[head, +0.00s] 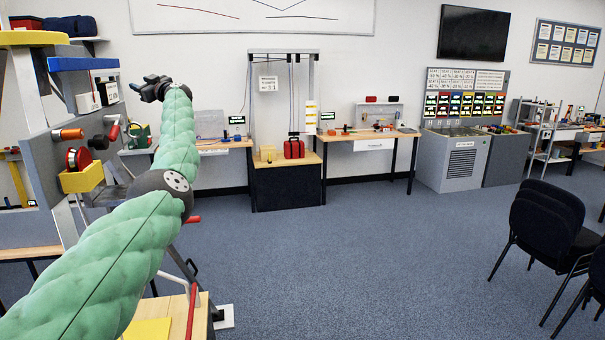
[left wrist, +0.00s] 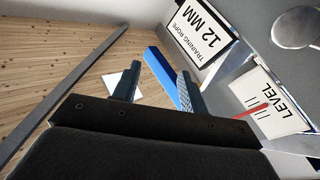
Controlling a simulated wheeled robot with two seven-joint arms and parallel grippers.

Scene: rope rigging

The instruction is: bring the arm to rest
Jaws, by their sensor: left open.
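My left arm comes in from the lower left of the head view in a green padded sleeve, stretched forward and up. My left gripper (head: 152,88) is at its end, raised in front of the white wall. In the left wrist view the two fingers of the left gripper (left wrist: 155,86) stand apart with nothing held between them. My right gripper is in neither view.
The left wrist view shows a TRAINING ROPE sign (left wrist: 198,32), a LEVEL label (left wrist: 270,103) and a blue bar (left wrist: 160,75). Floor (head: 350,250) is clear; chairs (head: 545,235) stand right.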

